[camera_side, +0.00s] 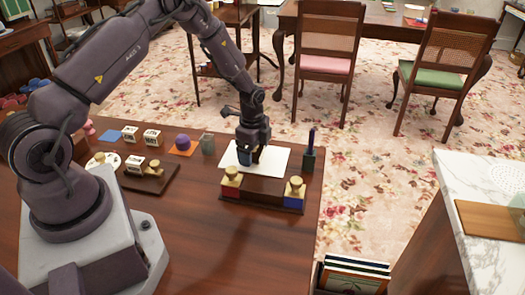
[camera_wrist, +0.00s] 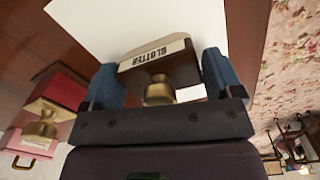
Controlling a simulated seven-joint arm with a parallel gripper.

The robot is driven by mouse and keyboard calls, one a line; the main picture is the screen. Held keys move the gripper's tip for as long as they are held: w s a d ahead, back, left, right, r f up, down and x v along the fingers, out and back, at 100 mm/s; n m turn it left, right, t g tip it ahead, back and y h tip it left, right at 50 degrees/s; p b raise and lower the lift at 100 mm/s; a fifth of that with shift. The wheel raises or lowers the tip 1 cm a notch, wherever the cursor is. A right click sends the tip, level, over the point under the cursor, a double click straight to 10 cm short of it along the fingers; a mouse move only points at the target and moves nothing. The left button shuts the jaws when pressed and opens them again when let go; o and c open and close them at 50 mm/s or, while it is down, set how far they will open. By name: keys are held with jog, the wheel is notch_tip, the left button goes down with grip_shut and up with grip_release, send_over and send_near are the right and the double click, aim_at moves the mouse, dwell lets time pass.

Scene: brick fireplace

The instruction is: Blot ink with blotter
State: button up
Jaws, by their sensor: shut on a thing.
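The blotter (camera_wrist: 184,73) is a dark wooden block with a white "BLOTTER" label and a brass knob. My gripper (camera_wrist: 160,82) has a blue finger pad on each side of it and is shut on it. In the side view my gripper (camera_side: 254,157) points down over the white paper (camera_side: 275,156) and largely hides the blotter. The paper also shows in the wrist view (camera_wrist: 140,24), beyond the blotter. Whether the blotter touches the paper cannot be told. No ink mark is visible on the bare parts of the paper.
A dark wooden rack (camera_side: 262,190) with red and blue brass-knobbed blocks stands in front of the paper. A dark pen holder (camera_side: 309,160) is at its right, near the table edge. A grey-green jar (camera_side: 207,143) and a purple object (camera_side: 183,142) stand left.

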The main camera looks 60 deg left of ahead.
aim_at(273, 161)
jog(key=shift+s+a, duration=0.75)
jog(key=shift+w+d, duration=2.75)
jog(key=shift+d, duration=0.05)
notch_tip(273, 161, up, 8)
